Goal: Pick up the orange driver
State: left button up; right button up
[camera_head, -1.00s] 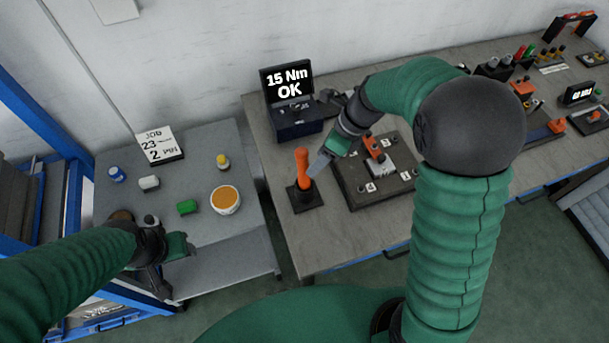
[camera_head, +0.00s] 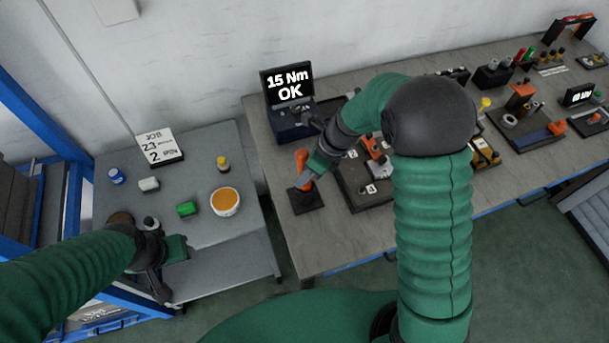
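The orange driver (camera_head: 301,158) stands upright in a black base (camera_head: 306,199) at the left end of the workbench. My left gripper (camera_head: 176,279) is low at the front of the small grey table, away from the driver. Its fingers are hard to make out.
A torque display (camera_head: 290,90) reading "15 Nm OK" stands behind the driver. A dark fixture plate (camera_head: 370,193) is just right of it. The grey table (camera_head: 215,160) holds a job card (camera_head: 160,146), a green block (camera_head: 187,208), a bowl (camera_head: 225,202) and small bottles.

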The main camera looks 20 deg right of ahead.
grip_shut()
jog(key=shift+w, duration=0.1)
